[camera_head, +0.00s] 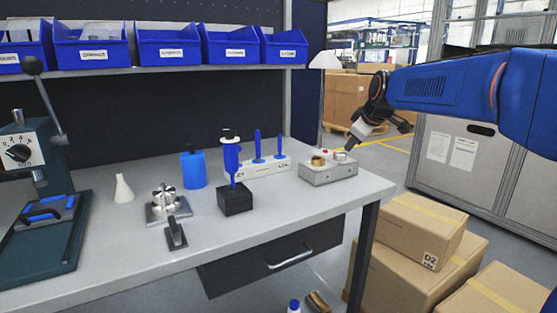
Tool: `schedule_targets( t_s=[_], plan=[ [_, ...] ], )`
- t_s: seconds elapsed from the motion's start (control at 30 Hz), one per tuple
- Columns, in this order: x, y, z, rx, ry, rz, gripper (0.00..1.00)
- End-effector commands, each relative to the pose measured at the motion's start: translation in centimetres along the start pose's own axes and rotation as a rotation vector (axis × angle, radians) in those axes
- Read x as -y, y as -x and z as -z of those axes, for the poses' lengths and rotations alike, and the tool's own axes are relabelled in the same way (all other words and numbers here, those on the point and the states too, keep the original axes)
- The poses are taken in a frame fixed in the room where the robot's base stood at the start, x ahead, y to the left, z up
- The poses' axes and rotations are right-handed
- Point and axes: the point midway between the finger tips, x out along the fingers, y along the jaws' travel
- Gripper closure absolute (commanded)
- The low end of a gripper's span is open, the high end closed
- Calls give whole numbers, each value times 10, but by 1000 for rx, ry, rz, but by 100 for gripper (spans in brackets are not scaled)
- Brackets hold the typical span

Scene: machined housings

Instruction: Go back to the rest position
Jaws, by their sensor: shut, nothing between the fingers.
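My gripper (349,149) is at the end of my blue arm, which reaches in from the right. It points down and to the left, just above the back right part of the grey workbench (277,222). Its fingers are shut and hold nothing. Just below and left of it, a grey metal housing (329,176) sits on the bench near the right edge. A brass ring (318,160) and a silvery round part (340,155) sit on top of the housing. The gripper looks apart from these parts, though the exact gap is hard to tell.
A white stand with blue-handled tools (278,147), a black block (235,203), a blue container (193,169) and a metal fixture (165,203) stand left of the housing. A lever press (45,220) is far left. Blue bins (170,47) line the shelf. Cardboard boxes (415,236) stand right.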

Motion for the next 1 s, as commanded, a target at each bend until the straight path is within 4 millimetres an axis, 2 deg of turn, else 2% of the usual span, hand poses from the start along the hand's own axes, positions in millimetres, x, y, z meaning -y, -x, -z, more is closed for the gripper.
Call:
schedule_targets(
  t_s=[0.27, 0.37, 0.7, 1.0],
  plan=[
    [38, 34, -40, 41, -108, 19, 100],
    [60, 51, -65, 66, -170, 29, 100],
    [161, 107, -171, 178, -435, 50, 100],
    [257, 139, -269, 285, -666, 44, 100]
  ],
)
